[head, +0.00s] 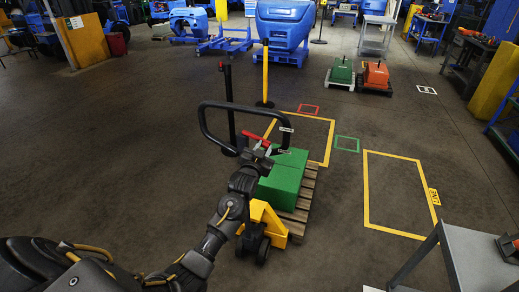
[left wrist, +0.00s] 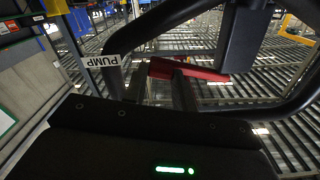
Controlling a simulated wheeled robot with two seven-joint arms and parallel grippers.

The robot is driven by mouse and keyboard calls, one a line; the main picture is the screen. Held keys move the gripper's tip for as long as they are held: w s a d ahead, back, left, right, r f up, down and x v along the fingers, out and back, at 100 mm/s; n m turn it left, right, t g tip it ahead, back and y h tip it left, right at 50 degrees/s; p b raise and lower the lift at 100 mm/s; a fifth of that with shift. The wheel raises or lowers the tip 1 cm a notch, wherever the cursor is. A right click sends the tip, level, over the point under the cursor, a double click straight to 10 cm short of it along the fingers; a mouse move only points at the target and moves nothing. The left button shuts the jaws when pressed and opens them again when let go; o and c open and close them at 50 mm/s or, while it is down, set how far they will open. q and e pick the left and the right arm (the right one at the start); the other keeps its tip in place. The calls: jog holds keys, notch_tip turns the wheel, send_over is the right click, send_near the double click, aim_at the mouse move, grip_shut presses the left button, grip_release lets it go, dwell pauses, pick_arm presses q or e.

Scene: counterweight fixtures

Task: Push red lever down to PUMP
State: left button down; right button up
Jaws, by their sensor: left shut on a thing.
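The red lever (head: 252,137) sits inside the black loop handle (head: 205,125) of a yellow pallet truck (head: 264,216). In the left wrist view the red lever (left wrist: 214,75) lies nearly level, crossing beyond my fingers. A white PUMP label (left wrist: 102,61) is on the handle to its left, upside down. In the head view two small white labels show at the handle's right side, too small to read. My left gripper (head: 264,148) is at the lever, shut on it; its fingers (left wrist: 184,78) partly hide the grip. My right gripper is in neither view.
A yellow floor outline (head: 393,156) lies empty to the right. A grey table (head: 470,258) stands at front right. The floor at left is clear.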

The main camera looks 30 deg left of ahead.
pick_arm(q)
jog(key=shift+f, duration=0.15)
jog(key=c, duration=1.4)
grip_release()
jog(key=shift+c, duration=0.2)
jog(key=o, duration=0.3)
jog(key=shift+s, duration=0.1)
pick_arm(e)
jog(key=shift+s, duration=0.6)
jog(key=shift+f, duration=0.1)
pick_arm(q)
jog(key=shift+s, duration=0.3)
jog(key=shift+s+d+b, duration=0.3)
jog(key=shift+s+b, duration=0.15)
jog(key=shift+s, duration=1.25)
jog(key=shift+s+d+b, duration=0.25)
jog(key=shift+s+b, duration=0.15)
jog(key=shift+s, duration=1.25)
jog(key=shift+s+d+b, duration=0.3)
jog(key=shift+s+b, duration=0.15)
jog(key=shift+s, duration=1.25)
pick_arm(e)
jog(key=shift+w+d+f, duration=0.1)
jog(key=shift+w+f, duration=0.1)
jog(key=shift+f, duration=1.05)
